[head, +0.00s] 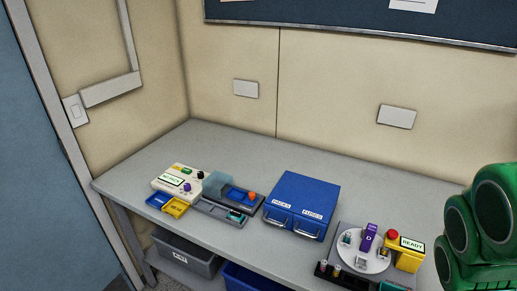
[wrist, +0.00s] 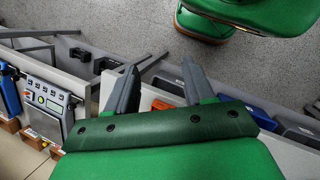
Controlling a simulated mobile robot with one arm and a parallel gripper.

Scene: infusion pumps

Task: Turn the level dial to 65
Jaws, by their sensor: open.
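A cream device (head: 178,182) with a small lit screen stands at the left of the grey table in the head view. It carries a black knob (head: 199,175) and a purple knob (head: 187,187). Dial markings are too small to read, so I cannot tell which knob is the level dial or its setting. My gripper (wrist: 160,68) shows in the wrist view with its two grey fingers spread apart and nothing between them. It is out of the head view, where only my green arm shows at the right edge. The cream device is not clearly visible in the wrist view.
A translucent block (head: 216,184) and a blue tray unit (head: 241,196) stand right of the device. A blue drawer box (head: 303,203) sits mid-table. A white turntable (head: 350,262) and a yellow READY box (head: 408,256) stand at right. The table's back strip is clear.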

